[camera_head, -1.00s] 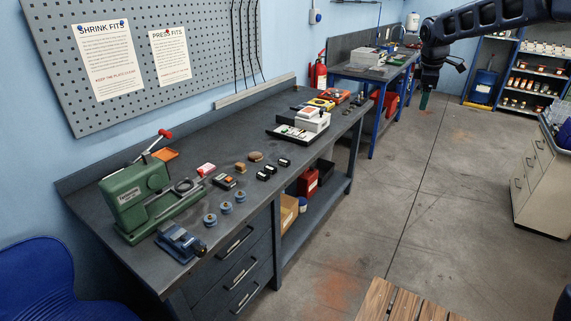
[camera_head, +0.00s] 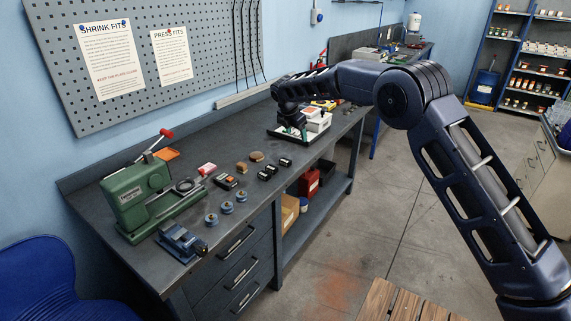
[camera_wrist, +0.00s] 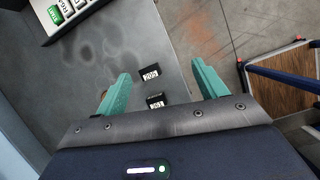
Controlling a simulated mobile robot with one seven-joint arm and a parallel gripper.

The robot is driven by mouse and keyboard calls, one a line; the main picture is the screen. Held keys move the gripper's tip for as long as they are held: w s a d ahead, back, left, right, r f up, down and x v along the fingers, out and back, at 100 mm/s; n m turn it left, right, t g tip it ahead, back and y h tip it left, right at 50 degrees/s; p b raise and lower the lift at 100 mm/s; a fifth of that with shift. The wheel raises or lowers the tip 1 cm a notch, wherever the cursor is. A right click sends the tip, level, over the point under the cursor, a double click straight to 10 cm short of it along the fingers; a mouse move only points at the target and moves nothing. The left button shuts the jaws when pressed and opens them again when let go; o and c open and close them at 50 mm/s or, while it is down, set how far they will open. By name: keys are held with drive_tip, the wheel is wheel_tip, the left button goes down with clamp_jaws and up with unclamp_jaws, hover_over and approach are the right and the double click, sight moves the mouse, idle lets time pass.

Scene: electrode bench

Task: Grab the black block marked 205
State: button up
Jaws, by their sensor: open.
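A small black block with a white label reading 205 (camera_wrist: 151,73) lies on the grey bench top in the wrist view, between my two teal fingers. A second black block (camera_wrist: 156,102) lies just below it, its label less clear. In the head view several small black blocks (camera_head: 285,162) lie near the bench's front edge; their marks are too small to read there. My gripper (camera_wrist: 160,70) is open and empty, above the bench. In the head view my gripper (camera_head: 293,130) is over the light tray area, behind and right of the black blocks.
The bench's front edge runs close to the blocks, with floor beyond.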

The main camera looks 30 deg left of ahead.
sight(286, 160)
drive_tip(key=s+a+f+n, duration=0.2)
drive_tip(key=s+a+f, duration=0.3)
drive_tip(key=a, duration=0.1)
drive_tip(key=x, duration=0.5)
drive_tip(key=shift+w+d+f, duration=0.2)
drive_tip(key=shift+w, duration=0.05)
drive_tip(key=shift+w+x, duration=0.2)
drive_tip(key=shift+x, duration=1.05)
drive_tip(key=shift+w+x, duration=0.15)
drive_tip(key=shift+x, duration=1.05)
drive_tip(key=shift+d+r, duration=0.1)
drive_tip(key=c, duration=1.3)
drive_tip(key=shift+o, duration=0.2)
drive_tip(key=shift+r, duration=0.1)
